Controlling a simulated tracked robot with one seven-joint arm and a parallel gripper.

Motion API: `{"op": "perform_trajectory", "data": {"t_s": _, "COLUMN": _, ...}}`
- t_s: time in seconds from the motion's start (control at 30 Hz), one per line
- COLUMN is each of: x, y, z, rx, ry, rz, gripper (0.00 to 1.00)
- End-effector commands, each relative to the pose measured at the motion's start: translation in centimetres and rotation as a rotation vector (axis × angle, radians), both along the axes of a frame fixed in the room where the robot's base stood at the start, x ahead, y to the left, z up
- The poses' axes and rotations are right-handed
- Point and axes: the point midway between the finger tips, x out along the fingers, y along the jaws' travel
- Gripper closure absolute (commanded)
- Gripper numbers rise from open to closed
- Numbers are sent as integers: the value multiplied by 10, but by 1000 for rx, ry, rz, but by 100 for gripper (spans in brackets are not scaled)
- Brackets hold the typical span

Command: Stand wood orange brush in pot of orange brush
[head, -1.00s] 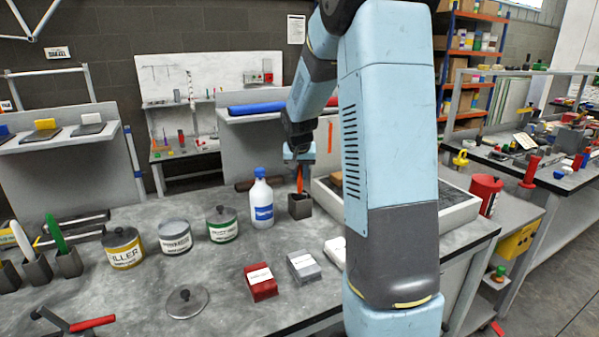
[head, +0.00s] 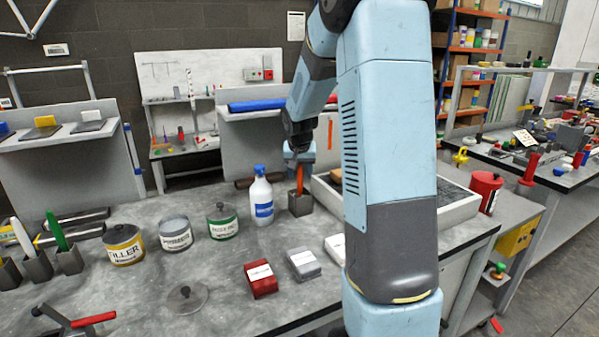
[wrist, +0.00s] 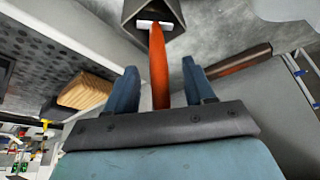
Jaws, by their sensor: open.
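The wood orange brush (head: 299,180) stands in a square dark grey pot (head: 300,205) on the bench. In the wrist view its orange handle (wrist: 159,65) runs between my fingers, and its far end sits inside the mouth of the pot (wrist: 130,14). My gripper (head: 300,150) is above the pot. In the wrist view my gripper (wrist: 162,85) is open, with one finger on each side of the handle and a gap to each. The far fingertips and the pot's inside are partly hidden.
A white bottle with a blue cap (head: 261,196) stands close left of the pot. Several tins, including the green-labelled one (head: 222,220), stand further left. A tray with a light rim (head: 463,211) lies to the right behind my arm.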

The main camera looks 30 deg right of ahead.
Motion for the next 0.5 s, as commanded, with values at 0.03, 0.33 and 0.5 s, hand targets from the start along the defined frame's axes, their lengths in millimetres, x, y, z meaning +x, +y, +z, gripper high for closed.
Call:
{"op": "perform_trajectory", "data": {"t_s": 0.03, "x": 0, "y": 0, "z": 0, "rx": 0, "ry": 0, "rz": 0, "gripper": 47}}
{"op": "perform_trajectory", "data": {"t_s": 0.33, "x": -2, "y": 1, "z": 6, "rx": -1, "ry": -1, "rz": 1, "gripper": 47}}
{"op": "perform_trajectory", "data": {"t_s": 0.5, "x": -10, "y": 5, "z": 28, "rx": 0, "ry": -3, "rz": -1, "gripper": 47}}
